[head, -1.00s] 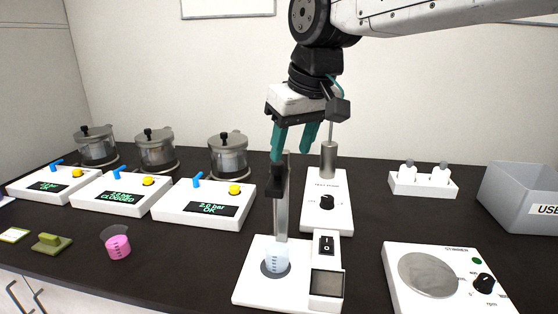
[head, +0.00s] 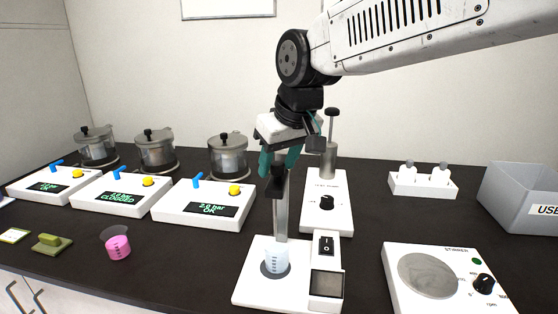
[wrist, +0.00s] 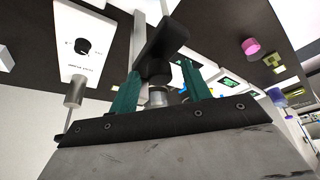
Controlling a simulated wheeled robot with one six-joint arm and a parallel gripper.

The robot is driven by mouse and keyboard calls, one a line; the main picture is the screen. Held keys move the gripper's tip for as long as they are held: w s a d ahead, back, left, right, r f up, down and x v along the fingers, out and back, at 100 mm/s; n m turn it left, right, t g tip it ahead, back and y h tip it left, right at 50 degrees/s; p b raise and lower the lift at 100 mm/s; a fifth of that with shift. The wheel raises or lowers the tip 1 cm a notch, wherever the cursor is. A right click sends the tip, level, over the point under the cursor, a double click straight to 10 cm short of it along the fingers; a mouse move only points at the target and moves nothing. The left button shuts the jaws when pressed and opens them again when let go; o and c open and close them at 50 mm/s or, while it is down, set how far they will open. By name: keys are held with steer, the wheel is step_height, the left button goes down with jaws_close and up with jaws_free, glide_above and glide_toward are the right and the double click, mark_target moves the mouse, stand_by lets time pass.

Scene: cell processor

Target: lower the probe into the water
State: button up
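The probe's black holder (head: 277,182) sits high on an upright metal post (head: 281,222) on a white stand. A small clear beaker of pale water (head: 276,260) stands on the stand's base below it. Any probe tip is too thin to make out. My gripper (head: 278,160) has its teal fingers apart, pointing down at the top of the black holder. In the wrist view, the black holder (wrist: 160,45) and a metal part lie between the two fingers (wrist: 160,82). The fingers straddle it, and I see no clear grip.
A white unit with a black knob (head: 326,203) and a metal cylinder stands just behind right. A stirrer (head: 430,275) is at front right, a grey bin (head: 520,195) at far right. A pink beaker (head: 117,245) and several white control boxes are left.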

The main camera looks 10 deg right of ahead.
mark_target(283, 183)
jaws_close()
step_height(283, 183, down, 8)
steer(key=shift+s, duration=0.1)
steer(key=shift+o, duration=0.3)
jaws_free()
steer(key=shift+f, duration=0.1)
steer(key=v, duration=0.8)
